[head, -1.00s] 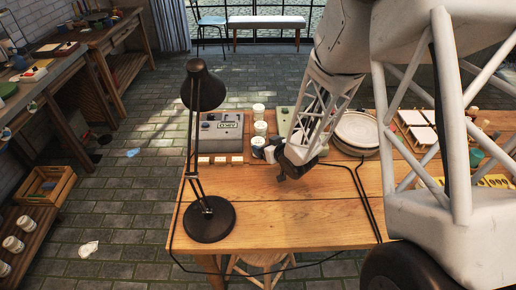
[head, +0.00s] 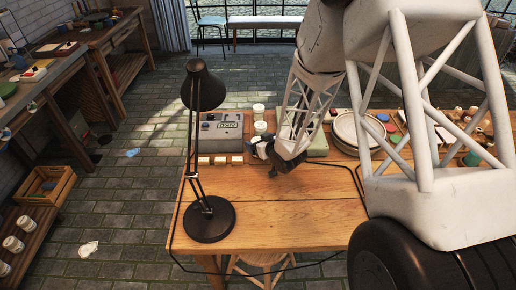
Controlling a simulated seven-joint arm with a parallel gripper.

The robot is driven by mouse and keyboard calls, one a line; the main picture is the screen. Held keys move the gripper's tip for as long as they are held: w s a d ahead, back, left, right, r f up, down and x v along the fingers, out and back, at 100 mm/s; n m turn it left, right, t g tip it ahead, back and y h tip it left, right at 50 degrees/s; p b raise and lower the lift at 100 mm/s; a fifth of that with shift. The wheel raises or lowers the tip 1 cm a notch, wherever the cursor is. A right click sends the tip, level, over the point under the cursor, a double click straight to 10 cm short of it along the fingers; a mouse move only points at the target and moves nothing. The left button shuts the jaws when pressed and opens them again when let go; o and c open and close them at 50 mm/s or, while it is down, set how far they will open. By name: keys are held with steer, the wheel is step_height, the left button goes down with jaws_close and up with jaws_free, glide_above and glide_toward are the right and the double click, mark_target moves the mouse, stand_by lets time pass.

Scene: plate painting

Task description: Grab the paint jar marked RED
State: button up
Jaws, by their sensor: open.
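Several white-lidded jars stand in a group at the back of the wooden table. One jar (head: 258,111) is at the rear, and another jar (head: 260,128) stands in front of it. I cannot read a RED mark on any of them at this size. My gripper (head: 268,160) is just in front of the group, low over the table, open. It hides most of the front jars, and I cannot tell whether it touches one.
A black desk lamp (head: 208,220) stands on the table's left side. A grey box (head: 221,131) and small white blocks (head: 220,160) are left of the jars. Stacked plates (head: 357,130) are to the right. The table's front middle (head: 290,215) is clear apart from a black cable.

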steer(key=shift+w+a, duration=0.1)
steer(key=shift+c, duration=0.3)
steer(key=c, duration=1)
